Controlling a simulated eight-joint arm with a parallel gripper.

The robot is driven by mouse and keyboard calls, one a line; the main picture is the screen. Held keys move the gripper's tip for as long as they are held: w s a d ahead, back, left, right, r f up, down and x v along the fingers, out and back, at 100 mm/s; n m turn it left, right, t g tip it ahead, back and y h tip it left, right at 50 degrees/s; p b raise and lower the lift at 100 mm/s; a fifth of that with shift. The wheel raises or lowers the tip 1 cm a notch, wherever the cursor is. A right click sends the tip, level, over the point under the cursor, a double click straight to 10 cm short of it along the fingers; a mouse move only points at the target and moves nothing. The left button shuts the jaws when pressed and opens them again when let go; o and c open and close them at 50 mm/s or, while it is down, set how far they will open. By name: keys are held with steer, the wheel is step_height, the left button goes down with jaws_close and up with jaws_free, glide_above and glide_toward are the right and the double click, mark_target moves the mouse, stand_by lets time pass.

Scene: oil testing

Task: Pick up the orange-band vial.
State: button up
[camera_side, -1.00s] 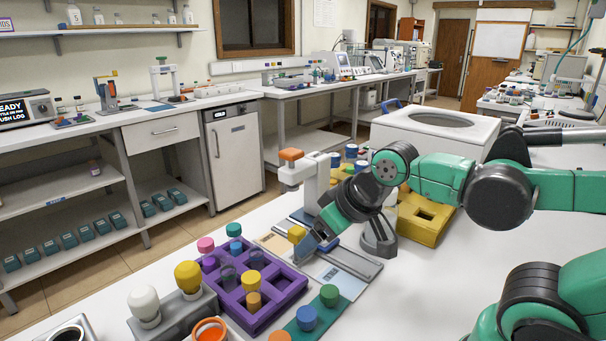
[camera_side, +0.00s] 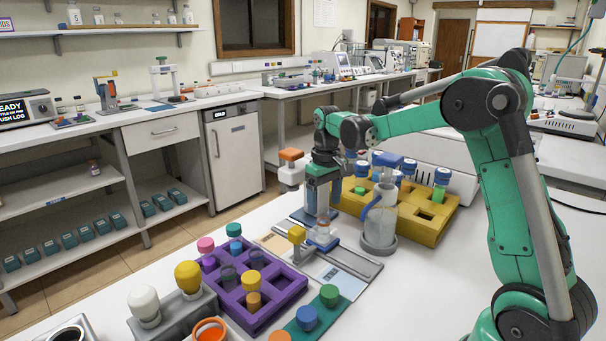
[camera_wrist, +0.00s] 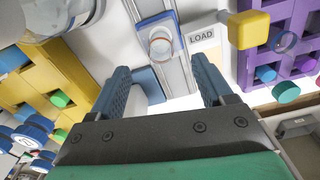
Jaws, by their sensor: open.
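A small clear vial (camera_side: 322,236) stands on the blue carriage of the slide rail. In the wrist view the vial (camera_wrist: 160,45) shows a thin orange-brown ring, which fits the orange band, though I cannot be sure. My gripper (camera_side: 320,212) points down just behind and above the vial. In the wrist view my gripper (camera_wrist: 163,76) has its two fingers wide apart, with nothing between them and the vial beyond the tips. The purple rack (camera_side: 240,305) holds several vials, one with an orange top (camera_side: 253,301).
A yellow rack (camera_side: 440,225) with blue and green caps stands behind. A clear bottle in a grey stand (camera_side: 380,240) is close right of my gripper. A yellow knob (camera_side: 297,234) stands left of the vial. The white table's right front is clear.

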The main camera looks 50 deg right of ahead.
mark_target(324, 210)
steer(key=shift+f, duration=2.2)
jaws_close()
